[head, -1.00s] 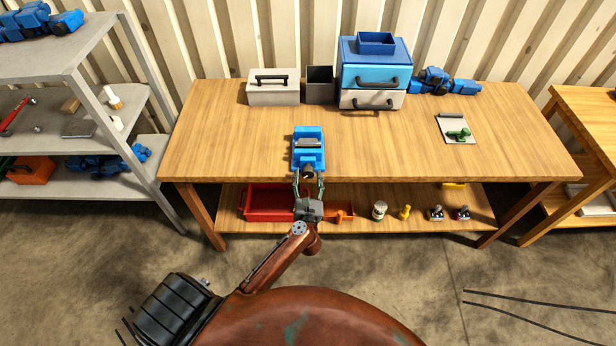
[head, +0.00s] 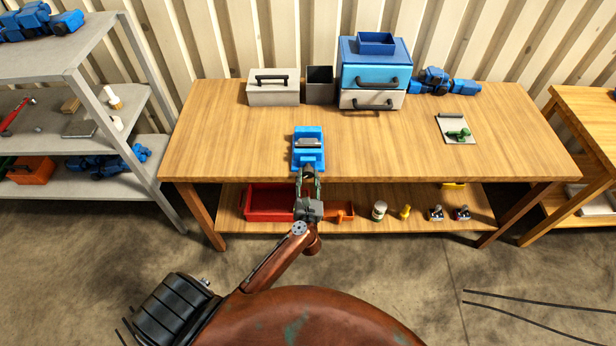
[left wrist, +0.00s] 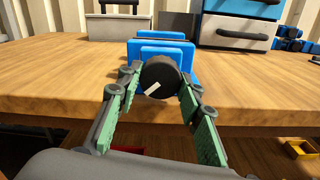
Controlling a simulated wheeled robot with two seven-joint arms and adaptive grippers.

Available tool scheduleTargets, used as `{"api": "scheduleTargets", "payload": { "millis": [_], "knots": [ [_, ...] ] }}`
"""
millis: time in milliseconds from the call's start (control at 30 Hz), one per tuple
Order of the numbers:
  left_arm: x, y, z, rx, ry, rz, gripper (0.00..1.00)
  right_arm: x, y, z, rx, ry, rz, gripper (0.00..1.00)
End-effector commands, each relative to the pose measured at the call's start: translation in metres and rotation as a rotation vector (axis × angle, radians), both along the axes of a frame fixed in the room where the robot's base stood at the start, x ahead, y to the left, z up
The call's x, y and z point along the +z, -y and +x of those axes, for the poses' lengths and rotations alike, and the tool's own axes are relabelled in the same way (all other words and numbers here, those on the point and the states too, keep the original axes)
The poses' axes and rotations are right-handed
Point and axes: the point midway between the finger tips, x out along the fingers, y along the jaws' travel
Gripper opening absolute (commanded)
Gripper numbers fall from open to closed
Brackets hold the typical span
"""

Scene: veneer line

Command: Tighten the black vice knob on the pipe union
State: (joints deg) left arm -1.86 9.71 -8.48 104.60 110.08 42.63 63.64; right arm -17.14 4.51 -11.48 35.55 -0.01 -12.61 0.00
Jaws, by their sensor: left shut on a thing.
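The blue vice (head: 309,148) stands at the front edge of the workbench, with a grey piece (head: 308,143) between its jaws; I cannot tell whether this is the pipe union. The round black knob (left wrist: 161,76) faces me on the vice's front in the left wrist view, with a white mark slanting from its middle to the lower left. My left gripper (head: 308,177) reaches the knob from the front. Its green-padded fingers, also in the left wrist view (left wrist: 160,90), are shut on the knob's two sides. My right gripper is not in view.
On the wooden bench (head: 220,130), a grey toolbox (head: 273,92), a dark bin (head: 320,88) and a blue drawer unit (head: 376,72) stand at the back. A clipboard with a green part (head: 458,134) lies at right. A red tray (head: 268,204) sits on the lower shelf.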

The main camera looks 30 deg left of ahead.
Motion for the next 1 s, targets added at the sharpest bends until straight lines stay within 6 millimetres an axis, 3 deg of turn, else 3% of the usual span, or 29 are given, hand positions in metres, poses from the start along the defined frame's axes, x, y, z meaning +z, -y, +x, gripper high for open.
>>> {"api": "scheduleTargets", "payload": {
  "millis": [267, 700, 1000],
  "knots": [
    [0.003, 0.001, 0.000, -0.002, -0.063, 0.098, 0.10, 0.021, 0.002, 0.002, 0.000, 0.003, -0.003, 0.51],
    [0.004, 0.001, 0.000, -0.002, -0.252, 0.406, 0.10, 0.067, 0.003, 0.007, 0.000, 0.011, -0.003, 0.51],
    [0.002, 0.001, -0.001, -0.003, -0.355, 0.573, 0.10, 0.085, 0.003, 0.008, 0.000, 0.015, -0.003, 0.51]
  ]
}}
